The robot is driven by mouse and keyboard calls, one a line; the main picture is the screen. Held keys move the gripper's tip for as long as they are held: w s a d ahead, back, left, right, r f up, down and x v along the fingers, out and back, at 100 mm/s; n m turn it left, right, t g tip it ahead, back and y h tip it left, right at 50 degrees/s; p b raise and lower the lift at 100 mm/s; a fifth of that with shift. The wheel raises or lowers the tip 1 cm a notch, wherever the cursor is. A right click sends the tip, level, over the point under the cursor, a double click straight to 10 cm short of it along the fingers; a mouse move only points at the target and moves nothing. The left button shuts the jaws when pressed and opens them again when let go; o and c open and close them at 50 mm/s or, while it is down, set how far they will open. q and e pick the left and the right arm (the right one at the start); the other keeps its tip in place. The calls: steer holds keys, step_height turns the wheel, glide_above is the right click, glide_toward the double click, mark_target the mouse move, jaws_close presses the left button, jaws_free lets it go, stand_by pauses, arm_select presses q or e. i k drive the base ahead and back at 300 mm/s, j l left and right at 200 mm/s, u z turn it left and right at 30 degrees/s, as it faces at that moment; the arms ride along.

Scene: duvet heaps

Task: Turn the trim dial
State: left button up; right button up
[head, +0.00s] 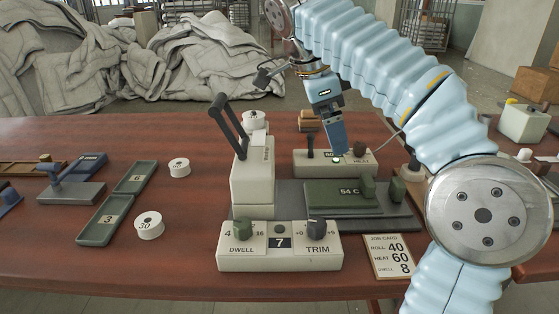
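The trim dial (316,228) is a dark grey knob on the right of a cream control box (280,262), above the label TRIM. My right gripper (337,152) points down over a second cream box (318,166) behind, well away from the trim dial. Its blue fingers are seen edge-on, so I cannot tell whether they are apart. That box has a dark knob (360,149) by a partly hidden label. My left gripper is not in view.
A job card (389,255) lies to the right. Green trays (103,220) and white rolls (149,226) lie left. My arm covers the right side.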

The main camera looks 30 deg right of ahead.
mark_target(317, 226)
steer(key=k, duration=1.5)
